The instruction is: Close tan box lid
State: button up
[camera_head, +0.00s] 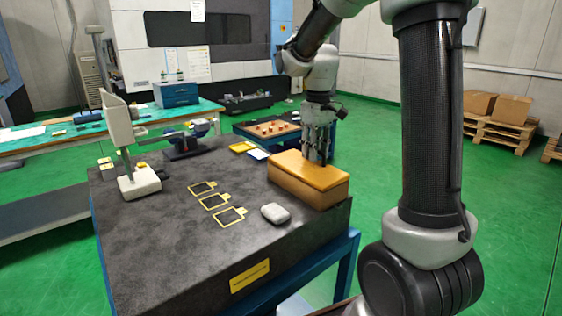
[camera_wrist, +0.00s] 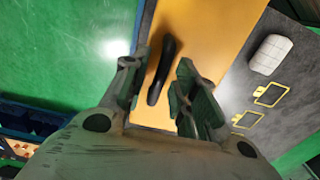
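The tan box (camera_head: 318,196) stands at the right end of the dark stone table. Its orange-yellow lid (camera_head: 298,169) lies flat across the top, and I see no clear gap below it. The lid fills the middle of the wrist view (camera_wrist: 205,40), with a black bar handle (camera_wrist: 162,68) on it. My gripper (camera_head: 319,158) points down just over the lid. In the wrist view my gripper (camera_wrist: 157,82) has its two fingers apart, one on each side of the handle. I cannot tell whether either finger touches it. In the head view the fingers hide the handle.
A pale rounded block (camera_head: 275,213) lies left of the box, beside several yellow-outlined markers (camera_head: 214,201). A grey stand (camera_head: 138,180) rises at the table's left. A blue tray with small pieces (camera_head: 270,130) stands behind. The table's front left is clear.

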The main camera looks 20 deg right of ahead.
aim_at(319, 166)
jog(key=shift+r, duration=3.4)
jog(key=s+f+m, duration=0.1)
jog(key=s+f, duration=0.1)
jog(key=s, duration=0.1)
jog(key=shift+f+m, duration=0.3)
jog(key=shift+f, duration=0.05)
jog(key=s+r+m+t, duration=0.2)
jog(key=s+t, duration=0.2)
jog(key=s, duration=1.7)
jog(key=shift+r, duration=0.15)
